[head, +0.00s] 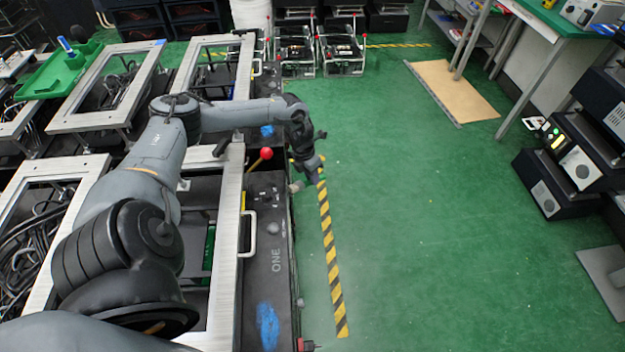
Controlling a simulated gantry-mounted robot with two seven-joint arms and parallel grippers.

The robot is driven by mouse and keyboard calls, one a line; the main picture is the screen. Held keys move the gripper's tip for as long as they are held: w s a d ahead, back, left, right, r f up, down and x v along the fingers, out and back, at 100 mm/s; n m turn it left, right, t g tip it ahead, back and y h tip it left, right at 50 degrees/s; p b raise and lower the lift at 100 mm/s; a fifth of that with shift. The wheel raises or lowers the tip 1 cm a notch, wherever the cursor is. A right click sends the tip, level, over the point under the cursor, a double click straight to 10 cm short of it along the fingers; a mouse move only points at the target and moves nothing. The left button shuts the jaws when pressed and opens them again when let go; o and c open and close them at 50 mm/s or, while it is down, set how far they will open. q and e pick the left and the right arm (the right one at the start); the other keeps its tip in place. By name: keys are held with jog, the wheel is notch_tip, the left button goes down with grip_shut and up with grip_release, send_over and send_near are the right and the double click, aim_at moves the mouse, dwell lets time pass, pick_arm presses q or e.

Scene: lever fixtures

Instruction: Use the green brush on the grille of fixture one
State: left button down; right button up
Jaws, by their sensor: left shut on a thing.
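Fixture one (262,225) is the dark unit at lower left, marked ONE, with a pale metal frame on top. My left gripper (312,176) points down just past its right side, near the far corner, above the striped floor line. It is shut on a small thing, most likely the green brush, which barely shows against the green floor. I cannot tell whether it touches the fixture. The grille cannot be made out; the fixture's right side is mostly turned away from view. My right gripper is out of view.
A red-knobbed lever (266,153) and a metal handle (247,232) stand close to my left gripper. A green tray (40,83) with a blue-handled item (68,47) is at upper left. Dark boxes (545,183) stand at right. The floor (430,220) between is clear.

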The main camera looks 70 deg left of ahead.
aim_at(324, 175)
pick_arm(q)
jog(key=shift+w+d+f+b, duration=0.1)
jog(key=shift+w+d+b, duration=0.1)
jog(key=shift+w+b, duration=0.45)
jog(key=shift+w+d+b, duration=0.25)
jog(key=shift+w+b, duration=0.05)
jog(key=shift+w, duration=0.35)
jog(key=shift+w+d+b, duration=0.2)
jog(key=shift+w+b, duration=0.05)
jog(key=shift+w, duration=0.35)
jog(key=shift+w+d+b, duration=0.15)
jog(key=shift+w+b, duration=0.05)
jog(key=shift+w, duration=0.3)
jog(key=shift+w+d+b, duration=0.15)
jog(key=shift+w, duration=0.35)
jog(key=shift+w+d+b, duration=0.25)
jog(key=shift+w, duration=0.45)
jog(key=shift+w+d+b, duration=0.2)
jog(key=shift+w, duration=0.5)
